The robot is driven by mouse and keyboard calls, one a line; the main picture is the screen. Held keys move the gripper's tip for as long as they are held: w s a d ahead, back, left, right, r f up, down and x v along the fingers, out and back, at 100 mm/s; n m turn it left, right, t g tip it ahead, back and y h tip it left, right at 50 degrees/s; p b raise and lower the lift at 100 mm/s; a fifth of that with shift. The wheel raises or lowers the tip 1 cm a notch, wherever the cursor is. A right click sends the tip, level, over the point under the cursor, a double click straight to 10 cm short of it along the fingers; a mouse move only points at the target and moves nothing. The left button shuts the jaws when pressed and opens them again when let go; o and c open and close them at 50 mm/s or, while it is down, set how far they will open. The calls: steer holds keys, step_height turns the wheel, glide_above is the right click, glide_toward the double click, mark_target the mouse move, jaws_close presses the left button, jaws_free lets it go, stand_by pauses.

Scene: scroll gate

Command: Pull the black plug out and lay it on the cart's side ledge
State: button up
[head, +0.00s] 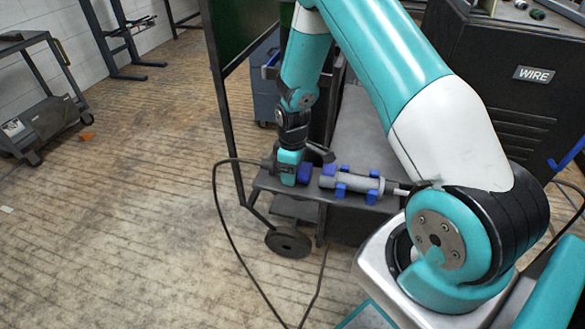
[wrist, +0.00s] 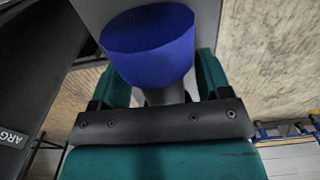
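My gripper (head: 289,168) reaches down to the left end of the cart's side ledge (head: 263,182). A dark piece (head: 267,163) with a black cable shows just left of it; I cannot tell whether this is the black plug. A blue block (head: 304,174) is just right of my gripper. In the wrist view a round blue piece (wrist: 150,45) lies between my two teal fingers (wrist: 163,82), with a grey stalk below it. The fingers stand wide apart, with a gap beside the stalk. No black plug shows clearly between them.
A grey cylinder (head: 352,183) lies in blue holders on the ledge, with a cable at its right end. The black cable (head: 219,205) loops down to the floor on the left. A dark frame post (head: 222,110) stands close left of my arm. The left floor is mostly clear.

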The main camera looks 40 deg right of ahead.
steer(key=shift+r, duration=0.1)
step_height(320, 180, up, 17)
steer(key=p, duration=0.3)
steer(key=shift+r, duration=0.15)
steer(key=s+a+r+y, duration=0.2)
steer(key=s+a+r, duration=0.4)
steer(key=a+r, duration=0.4)
steer(key=s+a+r+y+p, duration=0.1)
steer(key=s+a+r, duration=0.4)
steer(key=s, duration=0.4)
steer(key=s+a+r+y, duration=0.1)
steer(key=s+a+r, duration=0.1)
steer(key=s+a, duration=0.55)
step_height(320, 180, up, 16)
steer(key=s+d+p, duration=0.1)
steer(key=p, duration=1.5)
steer(key=shift+s, duration=0.15)
steer(key=shift+d+r, duration=0.1)
